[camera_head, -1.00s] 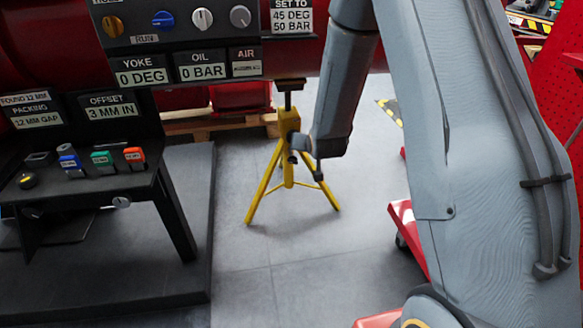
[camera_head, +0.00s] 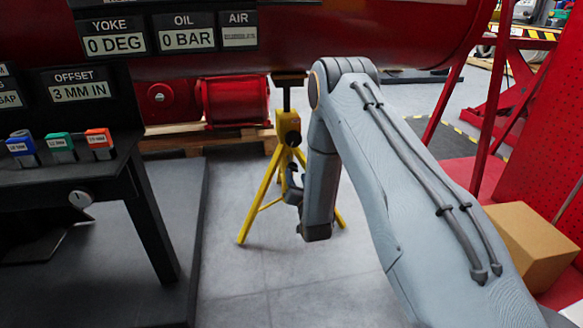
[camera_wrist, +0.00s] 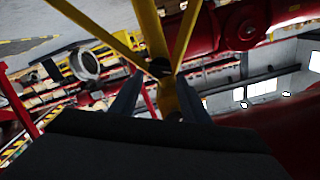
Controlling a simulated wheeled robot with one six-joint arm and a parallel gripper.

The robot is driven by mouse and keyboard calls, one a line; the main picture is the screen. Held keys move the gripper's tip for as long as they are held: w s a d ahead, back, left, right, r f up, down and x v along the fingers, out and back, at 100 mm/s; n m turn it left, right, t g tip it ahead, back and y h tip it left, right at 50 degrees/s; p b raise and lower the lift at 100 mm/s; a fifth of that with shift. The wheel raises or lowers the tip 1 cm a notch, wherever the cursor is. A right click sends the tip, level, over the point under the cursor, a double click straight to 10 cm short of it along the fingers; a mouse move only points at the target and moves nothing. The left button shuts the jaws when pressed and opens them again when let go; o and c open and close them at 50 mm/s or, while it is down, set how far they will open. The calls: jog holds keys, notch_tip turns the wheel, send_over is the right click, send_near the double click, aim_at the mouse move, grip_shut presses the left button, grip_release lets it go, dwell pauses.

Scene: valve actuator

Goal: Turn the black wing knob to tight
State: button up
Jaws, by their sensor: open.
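A yellow tripod stand (camera_head: 287,125) stands on the grey floor beneath the red cylinder. A small dark part (camera_head: 293,139) on its post may be the black wing knob; it is too small to make out its wings. In the wrist view a black round part (camera_wrist: 160,67), probably this knob, sits where the yellow legs meet, ahead of and between my fingertips. My gripper (camera_wrist: 158,84) is open, one finger on each side of the yellow post, with no clear contact. In the head view my forearm hides part of the stand, and the dark gripper parts (camera_head: 292,186) show at its left.
The red cylinder (camera_head: 400,45) hangs over the stand. A black bench (camera_head: 150,215) with coloured blocks and a dark platform are at left. A cardboard box (camera_head: 530,245) and red frame are at right. Grey floor (camera_head: 235,285) is clear in front.

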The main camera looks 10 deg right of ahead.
aim_at(293, 167)
jog(key=w+b, duration=0.4)
jog(key=w, duration=0.6)
jog(key=shift+w, duration=0.2)
jog(key=shift+c, duration=0.2)
jog(key=c, duration=0.7)
